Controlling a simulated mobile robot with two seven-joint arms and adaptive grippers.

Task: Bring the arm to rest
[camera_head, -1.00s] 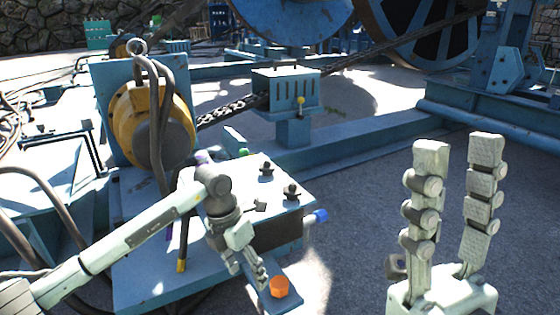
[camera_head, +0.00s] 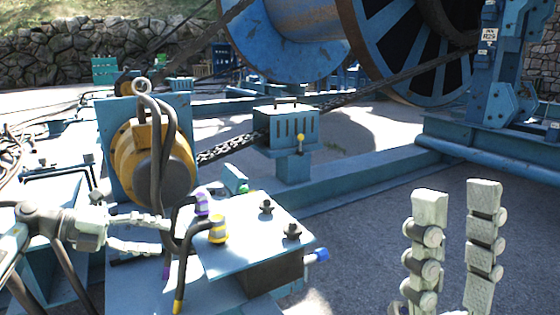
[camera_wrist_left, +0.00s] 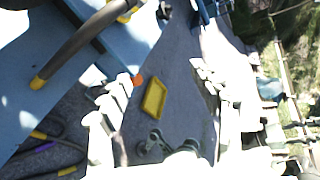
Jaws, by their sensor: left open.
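My left gripper (camera_head: 165,235) is at the lower left of the head view, its fingers apart and pointing right, in front of the yellow motor (camera_head: 140,160). It appears empty. In the left wrist view its fingers (camera_wrist_left: 165,75) stand wide apart with nothing gripped between them. My right gripper (camera_head: 455,210) is at the lower right of the head view, fingers upright, apart and empty. The blue box (camera_head: 240,245) stands between the two grippers. A yellow-striped plug (camera_head: 218,230) and a purple-striped plug (camera_head: 202,203) are at its left edge, on dark cables.
A blue lever box (camera_head: 290,128) with a yellow knob stands behind. A large blue reel (camera_head: 385,40) and a chain are at the back. In the left wrist view a yellow tray (camera_wrist_left: 154,97) lies on the grey ground. The ground by my right gripper is clear (camera_head: 350,230).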

